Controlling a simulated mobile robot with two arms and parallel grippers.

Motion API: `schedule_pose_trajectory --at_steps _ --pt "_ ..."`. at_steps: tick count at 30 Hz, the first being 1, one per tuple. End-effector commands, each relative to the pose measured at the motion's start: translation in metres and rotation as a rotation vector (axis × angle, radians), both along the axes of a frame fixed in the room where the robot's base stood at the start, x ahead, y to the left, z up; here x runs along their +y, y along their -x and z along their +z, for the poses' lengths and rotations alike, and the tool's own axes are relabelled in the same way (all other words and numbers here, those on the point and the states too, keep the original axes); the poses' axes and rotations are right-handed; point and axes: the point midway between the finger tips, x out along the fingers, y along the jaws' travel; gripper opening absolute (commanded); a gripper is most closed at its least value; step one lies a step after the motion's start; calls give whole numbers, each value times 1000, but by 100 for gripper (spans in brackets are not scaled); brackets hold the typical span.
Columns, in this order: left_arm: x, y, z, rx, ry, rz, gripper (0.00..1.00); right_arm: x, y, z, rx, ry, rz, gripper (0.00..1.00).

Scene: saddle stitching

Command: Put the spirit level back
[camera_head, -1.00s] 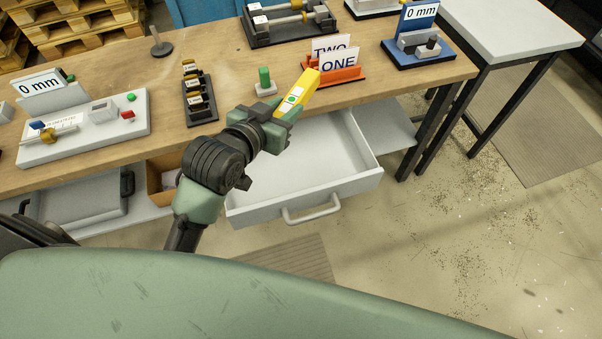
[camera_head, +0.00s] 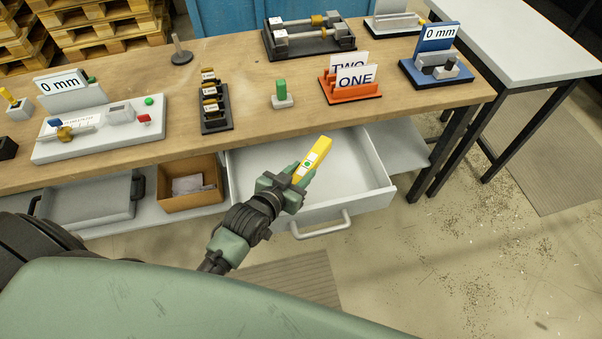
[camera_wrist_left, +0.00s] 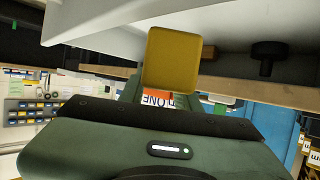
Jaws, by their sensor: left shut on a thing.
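The spirit level (camera_head: 313,160) is a yellow bar with a green vial. My left gripper (camera_head: 293,182) is shut on its lower end and holds it tilted, the free end pointing up and right. In the head view it appears over the open drawer (camera_head: 352,196) of the workbench; the exact height over the drawer is hard to tell. In the left wrist view the level's yellow end (camera_wrist_left: 172,62) stands up between the jaws. The drawer's visible inside is empty. My right gripper is not in view.
On the wooden bench (camera_head: 150,80) stand an orange holder (camera_head: 350,92) with ONE and TWO cards, a green-topped block (camera_head: 282,95), a black rack (camera_head: 214,107) and a blue 0 mm stand (camera_head: 436,62). A cardboard box (camera_head: 190,185) sits below, left of the drawer.

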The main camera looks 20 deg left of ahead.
Motion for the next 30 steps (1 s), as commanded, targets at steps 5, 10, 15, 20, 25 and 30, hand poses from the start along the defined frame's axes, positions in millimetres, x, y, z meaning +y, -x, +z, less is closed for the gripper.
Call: schedule_pose_trajectory --at_steps 5,10,15,20,25,30 --pt "0 -1 -6 -5 1 0 0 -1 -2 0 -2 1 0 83" --pt "0 -1 -6 -5 1 0 0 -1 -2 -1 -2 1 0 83" --pt "0 -1 -11 -4 1 0 0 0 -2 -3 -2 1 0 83" --pt "0 0 -11 -2 0 0 54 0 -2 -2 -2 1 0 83" --pt "0 0 -11 -2 0 0 54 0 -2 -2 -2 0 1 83" --pt "0 2 -5 -2 0 0 54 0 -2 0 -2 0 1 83"
